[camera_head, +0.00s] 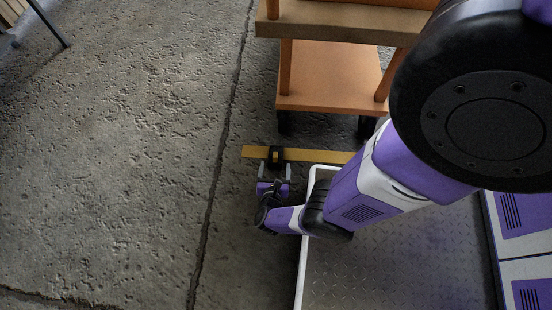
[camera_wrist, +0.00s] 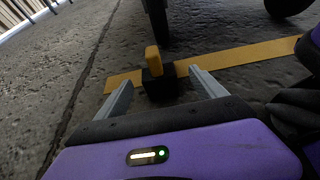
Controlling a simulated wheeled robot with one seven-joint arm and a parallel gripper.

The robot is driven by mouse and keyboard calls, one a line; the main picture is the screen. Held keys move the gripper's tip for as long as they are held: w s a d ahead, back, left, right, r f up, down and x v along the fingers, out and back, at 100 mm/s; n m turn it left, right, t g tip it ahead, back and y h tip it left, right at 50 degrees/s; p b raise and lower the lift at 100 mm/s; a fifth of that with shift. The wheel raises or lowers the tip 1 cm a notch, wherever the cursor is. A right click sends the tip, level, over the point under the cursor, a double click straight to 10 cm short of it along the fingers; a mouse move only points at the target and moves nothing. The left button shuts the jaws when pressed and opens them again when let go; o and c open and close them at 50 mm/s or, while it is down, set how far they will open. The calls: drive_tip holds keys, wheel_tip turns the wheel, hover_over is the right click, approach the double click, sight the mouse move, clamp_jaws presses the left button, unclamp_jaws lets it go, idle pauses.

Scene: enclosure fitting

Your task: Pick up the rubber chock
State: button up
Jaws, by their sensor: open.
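The rubber chock is a small black block with a yellow top. In the head view the chock (camera_head: 276,158) sits on the floor over a yellow strip, in front of an orange wheeled cart. In the wrist view the chock (camera_wrist: 158,82) stands upright just ahead of my fingertips. My gripper (camera_head: 275,172) is open and empty, with its two grey fingers pointing at the chock. In the wrist view the fingers of my gripper (camera_wrist: 158,78) lie to the left and right of the chock, with a gap on each side.
The yellow strip (camera_head: 315,156) runs along the concrete floor under the chock. The orange cart (camera_head: 330,75) stands just beyond, its dark wheels close to the strip. A crack (camera_head: 214,170) runs along the floor. Open floor (camera_head: 110,150) lies to the left.

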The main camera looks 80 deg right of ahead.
sight(276, 150)
drive_tip(key=b+x, duration=0.1)
drive_tip(key=x, duration=0.2)
drive_tip(key=shift+a, duration=0.1)
drive_tip(key=b+x, duration=0.2)
drive_tip(key=x, duration=0.2)
drive_tip(key=shift+f, duration=0.25)
drive_tip(key=shift+w+d+b, duration=0.15)
drive_tip(key=shift+d+b, duration=0.2)
drive_tip(key=shift+d, duration=0.15)
clamp_jaws()
drive_tip(key=shift+r, duration=0.1)
wheel_tip(276, 150, up, 20)
drive_tip(key=p, duration=1.7)
